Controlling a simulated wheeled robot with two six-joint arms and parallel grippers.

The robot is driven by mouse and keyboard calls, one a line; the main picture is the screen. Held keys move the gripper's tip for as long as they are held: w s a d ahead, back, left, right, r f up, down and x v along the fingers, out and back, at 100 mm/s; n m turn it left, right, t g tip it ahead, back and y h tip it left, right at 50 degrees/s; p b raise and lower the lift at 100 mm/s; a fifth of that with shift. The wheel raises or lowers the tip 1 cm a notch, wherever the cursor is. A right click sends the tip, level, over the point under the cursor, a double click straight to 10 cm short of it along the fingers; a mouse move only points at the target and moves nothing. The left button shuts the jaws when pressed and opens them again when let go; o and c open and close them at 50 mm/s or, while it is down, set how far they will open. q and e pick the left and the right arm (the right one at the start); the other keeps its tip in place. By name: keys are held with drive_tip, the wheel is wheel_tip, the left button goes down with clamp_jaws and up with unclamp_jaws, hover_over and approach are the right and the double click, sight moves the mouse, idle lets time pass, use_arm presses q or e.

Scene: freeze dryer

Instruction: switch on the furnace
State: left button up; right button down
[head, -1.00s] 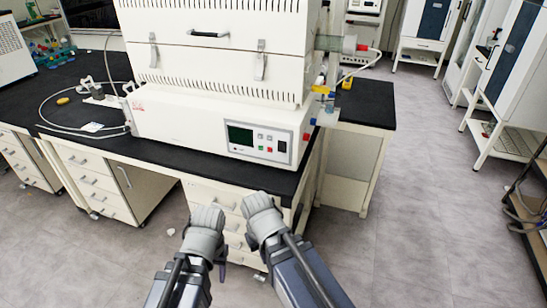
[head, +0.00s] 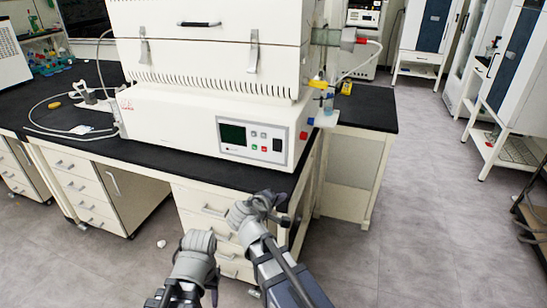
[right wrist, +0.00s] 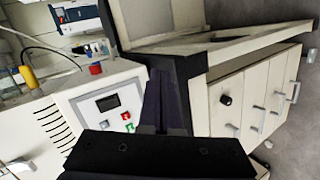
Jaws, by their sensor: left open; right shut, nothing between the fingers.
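The white furnace (head: 205,60) stands on the black bench top. Its front control panel (head: 252,140) has a dark green display, small buttons, one red and one green, and a black switch at the right. A red knob sits on the right side of the base. In the right wrist view the panel (right wrist: 110,103) shows left of my fingers, tilted. My right gripper (head: 283,208) is shut and empty, below the panel and in front of the bench drawers, apart from the furnace. My left gripper (head: 214,283) is open and lower to the left; its fingers are partly hidden.
Bench drawers (head: 205,207) and the black bench edge (head: 190,165) lie in front of my arms. A glass tube fitting (head: 327,37) and hose stick out at the furnace's right. Grey floor (head: 410,220) to the right is free.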

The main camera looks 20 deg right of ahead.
sight(276, 150)
drive_tip(key=w+a+r+n+t, duration=0.4)
drive_tip(key=a+r, duration=0.1)
drive_tip(key=r, duration=0.2)
drive_tip(key=shift+w+a+r+n+t, duration=0.15)
drive_tip(key=shift+a+r+n+t, duration=0.15)
drive_tip(key=shift+a+t, duration=0.1)
drive_tip(key=b+x, duration=0.1)
drive_tip(key=x, duration=1.3)
drive_tip(key=shift+d+b, duration=0.15)
drive_tip(key=shift+b, duration=0.2)
